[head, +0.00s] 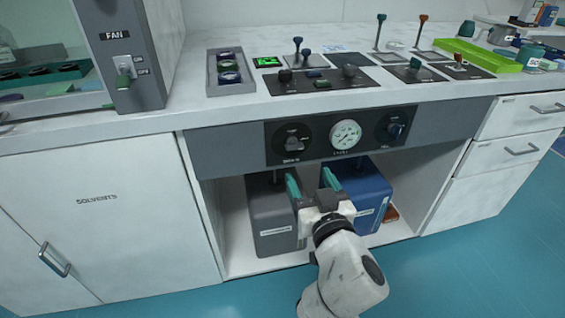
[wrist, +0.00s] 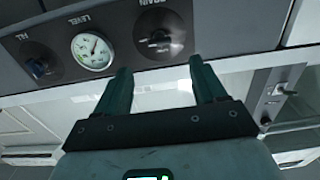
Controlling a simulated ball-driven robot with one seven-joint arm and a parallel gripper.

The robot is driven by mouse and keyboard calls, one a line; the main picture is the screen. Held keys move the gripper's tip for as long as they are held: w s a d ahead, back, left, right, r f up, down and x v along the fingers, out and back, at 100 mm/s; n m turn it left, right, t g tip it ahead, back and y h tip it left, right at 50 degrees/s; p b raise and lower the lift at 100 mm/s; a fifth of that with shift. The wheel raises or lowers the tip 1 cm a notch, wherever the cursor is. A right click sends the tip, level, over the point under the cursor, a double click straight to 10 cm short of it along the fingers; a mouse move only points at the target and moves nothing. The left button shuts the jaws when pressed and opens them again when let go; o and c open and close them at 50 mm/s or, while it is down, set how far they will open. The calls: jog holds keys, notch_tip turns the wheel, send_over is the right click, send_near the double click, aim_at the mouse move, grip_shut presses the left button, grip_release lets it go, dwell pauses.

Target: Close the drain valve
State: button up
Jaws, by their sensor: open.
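The drain valve (head: 293,142) is a round dark plate with a grey lever handle, left of the gauge on the panel under the counter. Its lever points roughly sideways in the head view. In the wrist view, which is turned over, the drain valve (wrist: 161,40) shows at top centre, just beyond my fingertips. My gripper (head: 310,181) is open and empty, its two teal fingers pointing up in front of the cabinet opening. It is below the panel and apart from the valve. The fingers also show in the wrist view (wrist: 160,68).
The level gauge (head: 345,136) and the fill valve (head: 393,128) with a blue handle sit to the right. A grey container (head: 274,225) and a blue container (head: 371,195) stand in the opening below. The solvents door (head: 100,235) and drawers (head: 515,150) flank it.

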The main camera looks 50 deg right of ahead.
aim_at(296, 149)
jog(key=x, duration=1)
jog(key=shift+w+d+p, duration=0.25)
jog(key=shift+p, duration=0.15)
jog(key=c, duration=1.1)
jog(key=shift+o, duration=0.2)
